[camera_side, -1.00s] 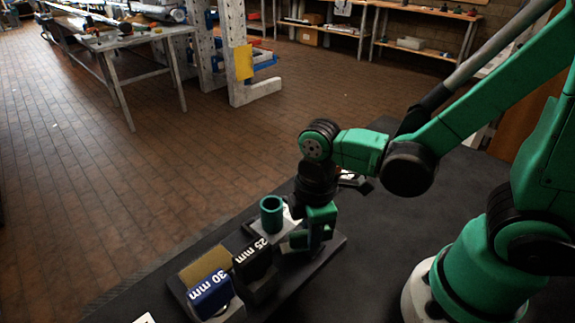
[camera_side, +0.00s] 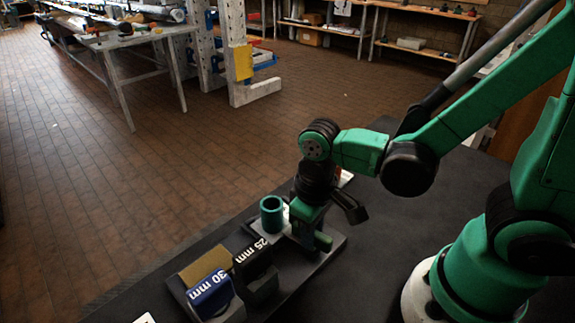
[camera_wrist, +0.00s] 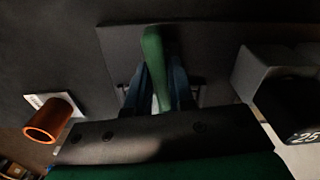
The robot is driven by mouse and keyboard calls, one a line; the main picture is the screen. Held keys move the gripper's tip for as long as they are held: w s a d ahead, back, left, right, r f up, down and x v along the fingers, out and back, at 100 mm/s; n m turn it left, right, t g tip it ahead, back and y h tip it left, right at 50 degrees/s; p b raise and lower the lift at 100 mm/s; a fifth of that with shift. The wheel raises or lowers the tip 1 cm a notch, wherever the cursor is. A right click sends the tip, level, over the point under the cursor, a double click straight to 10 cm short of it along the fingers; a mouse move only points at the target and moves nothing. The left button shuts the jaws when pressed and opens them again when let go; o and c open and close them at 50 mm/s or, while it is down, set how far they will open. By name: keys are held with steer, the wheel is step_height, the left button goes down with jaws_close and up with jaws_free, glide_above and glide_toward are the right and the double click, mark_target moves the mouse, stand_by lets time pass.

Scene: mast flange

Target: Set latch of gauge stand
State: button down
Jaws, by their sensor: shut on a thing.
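The gauge stand's base plate (camera_side: 275,296) lies on the dark bench in the side view. My gripper (camera_wrist: 157,82) is shut on a green latch handle (camera_wrist: 153,50), with one dark finger on each side of it in the wrist view. The handle's green end (camera_side: 323,241) shows below my gripper (camera_side: 306,228) in the side view, near the plate's right end. My wrist and fingers hide the latch pivot, so its exact position cannot be told.
A block marked 25 mm (camera_side: 252,259) and a blue block marked 30 mm (camera_side: 210,294) stand on the plate. An orange tube (camera_wrist: 48,121) stands at the left in the wrist view. The bench right of the plate is clear.

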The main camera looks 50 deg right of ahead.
steer(key=shift+m, duration=0.7)
steer(key=c, duration=0.8)
jaws_free()
steer(key=shift+o, duration=0.2)
steer(key=shift+r, duration=2.85)
steer(key=w+d+r+t, duration=0.4)
steer(key=d+t, duration=0.2)
steer(key=t, duration=0.1)
steer(key=shift+r, duration=0.2)
